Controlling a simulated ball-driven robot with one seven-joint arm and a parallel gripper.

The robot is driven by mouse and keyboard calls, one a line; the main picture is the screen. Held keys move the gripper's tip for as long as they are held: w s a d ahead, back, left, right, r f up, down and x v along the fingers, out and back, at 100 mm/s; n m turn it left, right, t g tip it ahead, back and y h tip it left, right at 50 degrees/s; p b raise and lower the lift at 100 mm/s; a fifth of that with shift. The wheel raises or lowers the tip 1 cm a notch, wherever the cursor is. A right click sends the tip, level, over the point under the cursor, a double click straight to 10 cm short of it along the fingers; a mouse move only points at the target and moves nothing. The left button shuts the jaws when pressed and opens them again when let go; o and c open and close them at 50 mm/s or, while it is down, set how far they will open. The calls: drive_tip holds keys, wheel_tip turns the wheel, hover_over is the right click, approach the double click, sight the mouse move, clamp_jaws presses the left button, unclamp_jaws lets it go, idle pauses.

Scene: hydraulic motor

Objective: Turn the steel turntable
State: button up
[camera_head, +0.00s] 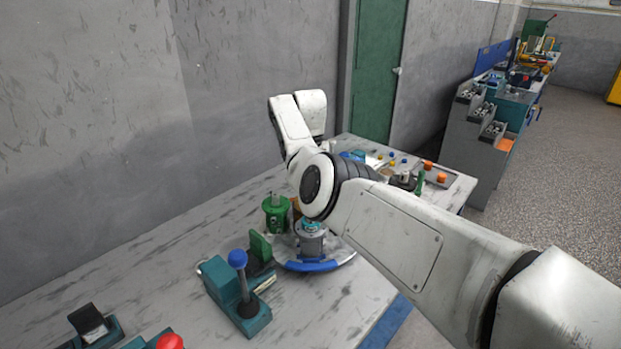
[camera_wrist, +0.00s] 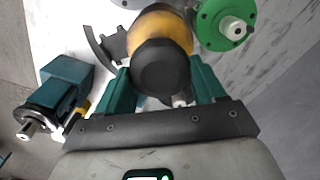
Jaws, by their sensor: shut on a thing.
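The steel turntable (camera_head: 345,254) is a round pale disc with a blue section on its front edge, on the workbench in the head view. My arm and the parts standing on it cover much of it. In the wrist view, my gripper (camera_wrist: 161,82) has its teal fingers on both sides of a black-ended, orange-yellow part (camera_wrist: 162,65) and is shut on it. Which part of the turntable assembly this is, I cannot tell. In the head view my gripper is mostly hidden behind my arm, above the turntable. A grey cylindrical part (camera_head: 311,243) stands on the disc.
A green flanged part (camera_head: 276,214) stands beside the turntable; a green round part (camera_wrist: 226,22) shows in the wrist view. A teal fixture with a blue-knobbed lever (camera_head: 238,260) is at the front left. Orange knobs (camera_head: 441,177) are at the back right.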

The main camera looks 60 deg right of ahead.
drive_tip(key=shift+r+m, duration=0.1)
drive_tip(key=shift+m, duration=3.8)
drive_tip(key=shift+d+m, duration=0.1)
drive_tip(key=shift+m, duration=0.4)
drive_tip(key=o, duration=1.5)
wheel_tip(320, 180, up, 11)
drive_tip(key=shift+f+b, duration=0.15)
drive_tip(key=shift+b, duration=0.35)
